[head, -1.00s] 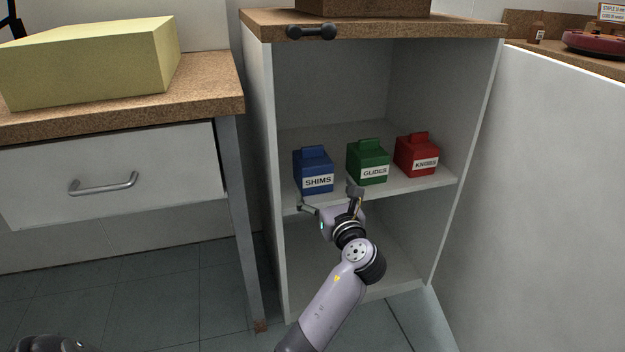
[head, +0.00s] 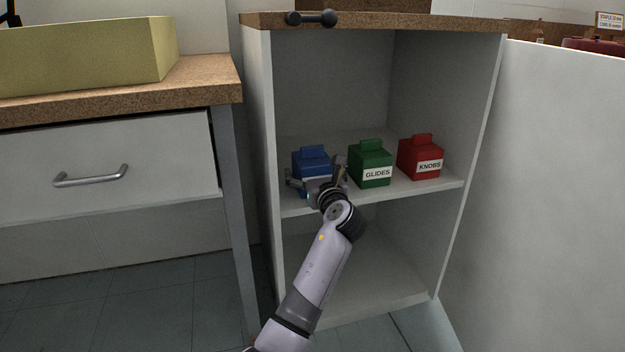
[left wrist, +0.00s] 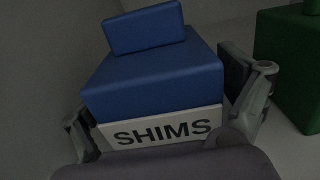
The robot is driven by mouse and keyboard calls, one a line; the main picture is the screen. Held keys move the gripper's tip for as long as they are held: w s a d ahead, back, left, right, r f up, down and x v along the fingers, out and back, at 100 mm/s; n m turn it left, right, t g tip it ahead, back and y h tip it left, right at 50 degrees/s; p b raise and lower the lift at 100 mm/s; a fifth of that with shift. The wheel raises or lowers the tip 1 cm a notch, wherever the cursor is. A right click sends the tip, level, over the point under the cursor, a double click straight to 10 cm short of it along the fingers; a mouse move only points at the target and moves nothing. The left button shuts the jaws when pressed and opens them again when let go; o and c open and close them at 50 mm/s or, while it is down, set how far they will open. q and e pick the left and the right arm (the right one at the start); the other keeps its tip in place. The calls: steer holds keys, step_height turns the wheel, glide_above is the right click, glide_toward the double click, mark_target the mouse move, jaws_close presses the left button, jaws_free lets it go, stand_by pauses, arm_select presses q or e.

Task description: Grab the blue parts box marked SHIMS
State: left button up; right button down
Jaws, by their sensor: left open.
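The blue parts box (head: 311,159) stands upright on the cabinet's middle shelf, leftmost of three boxes. In the left wrist view the blue box (left wrist: 155,82) fills the middle, with its SHIMS label readable. My left gripper (head: 315,175) is open in front of it and hides the label in the head view. In the left wrist view my left gripper's fingers (left wrist: 160,95) stand one on each side of the box's front part. A gap shows by the right finger; contact at the left one I cannot tell. My right gripper is not in view.
A green GLIDES box (head: 371,164) stands close to the right, and its edge shows in the left wrist view (left wrist: 290,60). A red KNOBS box (head: 420,158) is farther right. The cabinet's left wall (head: 262,130) is close on the left. A drawer desk (head: 110,165) stands left.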

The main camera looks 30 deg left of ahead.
arm_select(q)
steer(key=shift+a, duration=0.1)
steer(key=c, duration=1.3)
steer(key=shift+r, duration=0.1)
steer(key=shift+c, duration=0.6)
